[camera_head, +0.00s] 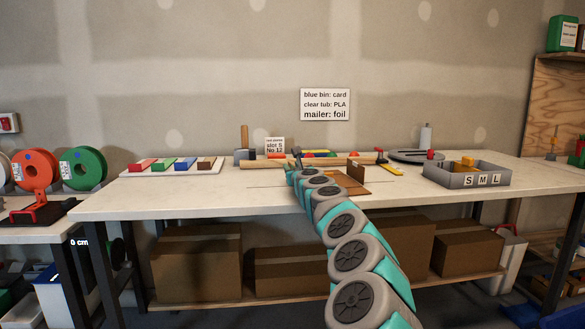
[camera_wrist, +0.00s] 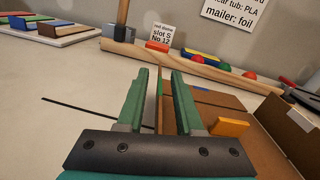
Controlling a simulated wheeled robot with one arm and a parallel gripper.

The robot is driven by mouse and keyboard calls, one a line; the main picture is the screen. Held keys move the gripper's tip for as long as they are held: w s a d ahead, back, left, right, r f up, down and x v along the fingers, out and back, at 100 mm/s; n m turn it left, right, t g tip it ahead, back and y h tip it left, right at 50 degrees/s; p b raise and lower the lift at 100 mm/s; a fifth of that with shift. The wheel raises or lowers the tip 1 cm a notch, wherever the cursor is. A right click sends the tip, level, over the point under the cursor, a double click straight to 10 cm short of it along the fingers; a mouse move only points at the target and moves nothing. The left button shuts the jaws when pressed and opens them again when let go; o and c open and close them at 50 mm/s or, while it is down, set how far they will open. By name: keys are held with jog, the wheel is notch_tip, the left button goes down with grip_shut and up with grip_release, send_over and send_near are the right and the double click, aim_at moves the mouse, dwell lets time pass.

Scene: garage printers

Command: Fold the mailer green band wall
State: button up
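The brown cardboard mailer (camera_head: 348,189) lies on the workbench, partly hidden behind my arm. It also shows right of my fingers in the wrist view (camera_wrist: 222,108). One brown wall (camera_wrist: 298,140) stands raised on its right side. My gripper (camera_wrist: 160,75) is open, its two green-padded fingers apart and pointing forward. A thin strip with a green edge (camera_wrist: 160,84) shows in the gap between the fingers; I cannot tell whether it touches either finger. An orange piece (camera_wrist: 229,127) lies on the cardboard beside the right finger. In the head view the fingertips are too small to read.
A wooden rail (camera_wrist: 190,69) runs behind the mailer, with colored pieces behind it. A mallet (camera_head: 244,150) stands at the back. The bench front-left is clear.

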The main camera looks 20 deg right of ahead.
grip_shut()
dwell(1.4)
